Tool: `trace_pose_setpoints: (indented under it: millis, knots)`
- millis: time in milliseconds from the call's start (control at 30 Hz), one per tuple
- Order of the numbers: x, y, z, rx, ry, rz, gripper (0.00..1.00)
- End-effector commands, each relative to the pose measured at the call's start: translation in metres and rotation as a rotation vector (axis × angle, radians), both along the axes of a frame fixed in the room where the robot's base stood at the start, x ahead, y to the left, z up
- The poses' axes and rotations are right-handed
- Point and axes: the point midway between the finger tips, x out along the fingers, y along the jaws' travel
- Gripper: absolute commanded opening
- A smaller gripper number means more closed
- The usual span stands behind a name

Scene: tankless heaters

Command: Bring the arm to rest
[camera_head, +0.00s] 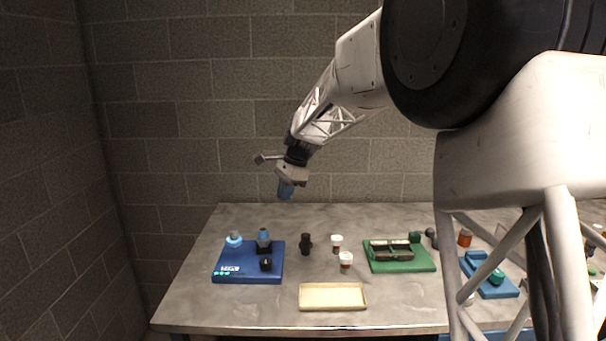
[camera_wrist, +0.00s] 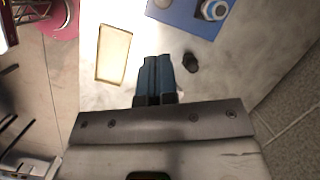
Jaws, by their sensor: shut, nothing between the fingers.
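My gripper (camera_head: 286,190) hangs in the air above the back left part of the grey table (camera_head: 205,310), well clear of everything on it. In the wrist view its two blue fingers (camera_wrist: 154,75) are pressed together with nothing between them. My arm reaches in from the upper right of the head view, bent downward at the wrist.
Below stand a blue board (camera_head: 232,272) with small parts, a black fitting (camera_head: 305,244), two white-and-brown jars (camera_head: 346,261), a cream tray (camera_head: 333,297) and a green board (camera_head: 400,263). A blue base (camera_head: 490,285) stands right. A block wall (camera_head: 200,120) rises behind.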

Motion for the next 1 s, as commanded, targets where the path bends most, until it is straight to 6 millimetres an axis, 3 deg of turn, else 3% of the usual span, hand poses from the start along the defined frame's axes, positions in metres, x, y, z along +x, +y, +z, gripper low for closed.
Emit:
trace_pose_setpoints:
  millis: [467, 1000]
  knots:
    - [-0.111, -0.08, 0.035, -0.063, -0.145, 0.217, 0.0]
    - [-0.246, -0.153, 0.04, -0.159, -0.278, 0.475, 0.0]
